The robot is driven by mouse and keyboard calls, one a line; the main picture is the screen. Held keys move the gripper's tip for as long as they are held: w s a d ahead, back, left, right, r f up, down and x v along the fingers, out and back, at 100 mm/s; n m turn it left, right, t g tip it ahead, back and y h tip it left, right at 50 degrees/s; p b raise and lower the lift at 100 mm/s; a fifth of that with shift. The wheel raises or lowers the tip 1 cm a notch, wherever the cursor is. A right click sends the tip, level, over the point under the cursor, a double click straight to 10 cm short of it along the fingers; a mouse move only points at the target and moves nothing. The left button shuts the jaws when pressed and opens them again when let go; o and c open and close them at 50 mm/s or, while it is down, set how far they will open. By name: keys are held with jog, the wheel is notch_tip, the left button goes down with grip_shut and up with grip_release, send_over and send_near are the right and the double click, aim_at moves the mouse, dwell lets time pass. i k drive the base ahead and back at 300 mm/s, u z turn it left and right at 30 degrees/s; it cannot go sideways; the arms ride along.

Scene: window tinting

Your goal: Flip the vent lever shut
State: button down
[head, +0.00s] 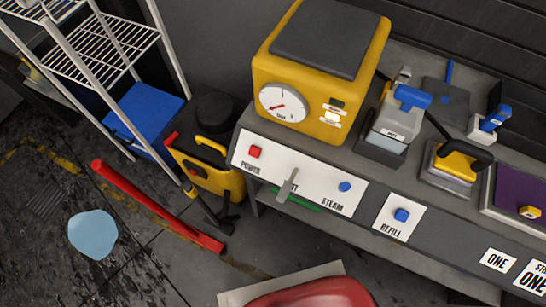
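The vent lever (288,185) is a small grey handle on the white control panel (325,178) at the front of the grey bench. It sits between the red POWER button (254,152) and the blue STEAM button (344,186). It slants from upper right to lower left, its lower end reaching the panel's bottom edge. It covers most of its label, of which only the last letters show. I cannot tell from its slant whether the vent is open or shut. My gripper is not in view.
A yellow machine with a dial (283,104) stands behind the panel. A red bar (155,205) and blue puddle (92,233) lie on the floor at left. A red rounded shape (312,294) fills the bottom edge.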

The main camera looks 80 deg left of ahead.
aim_at(281, 197)
jog(key=u, duration=0.05)
jog(key=k, duration=1.95)
jog(key=u, duration=2.1)
jog(key=i, duration=0.5)
jog(key=u, duration=0.05)
